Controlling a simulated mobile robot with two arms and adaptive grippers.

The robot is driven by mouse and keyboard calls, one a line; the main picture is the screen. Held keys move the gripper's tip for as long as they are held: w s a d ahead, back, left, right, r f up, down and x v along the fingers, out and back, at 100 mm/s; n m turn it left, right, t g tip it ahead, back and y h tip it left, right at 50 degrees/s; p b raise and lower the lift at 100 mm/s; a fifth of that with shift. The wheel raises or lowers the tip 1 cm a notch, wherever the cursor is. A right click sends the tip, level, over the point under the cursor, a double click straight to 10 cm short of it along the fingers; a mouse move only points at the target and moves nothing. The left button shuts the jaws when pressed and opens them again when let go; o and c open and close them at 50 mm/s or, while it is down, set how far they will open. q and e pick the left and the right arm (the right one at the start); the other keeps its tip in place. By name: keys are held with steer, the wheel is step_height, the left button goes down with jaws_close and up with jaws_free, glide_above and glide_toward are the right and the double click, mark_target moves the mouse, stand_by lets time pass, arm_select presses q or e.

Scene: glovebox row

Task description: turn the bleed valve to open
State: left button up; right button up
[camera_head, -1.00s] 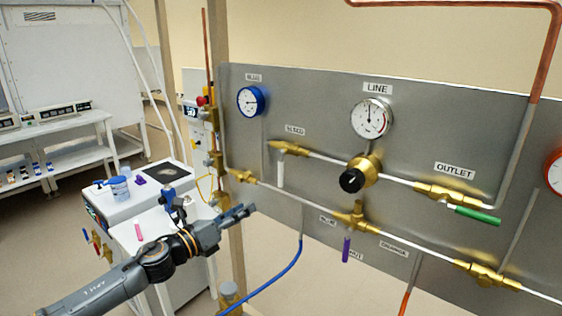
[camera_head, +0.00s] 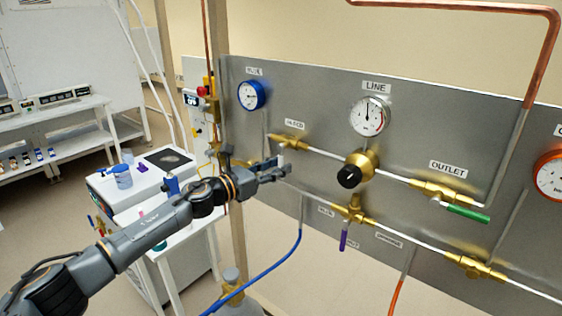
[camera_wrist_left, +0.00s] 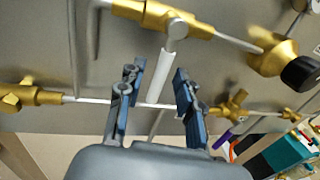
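In the wrist view the left gripper (camera_wrist_left: 160,72) is open, with one finger on each side of the handle's lower part. Contact between fingers and handle cannot be seen. My right gripper is not in view.
A regulator with a black knob (camera_head: 349,176) is to the right of the handle. The outlet valve has a green handle (camera_head: 468,213); a lower valve has a purple handle (camera_head: 343,239). A blue hose (camera_head: 285,266) hangs below. A white cart (camera_head: 140,185) stands left of the panel.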

arm_select(q)
steer(key=shift+x, duration=0.85)
jaws_close()
steer(key=shift+d, duration=0.1)
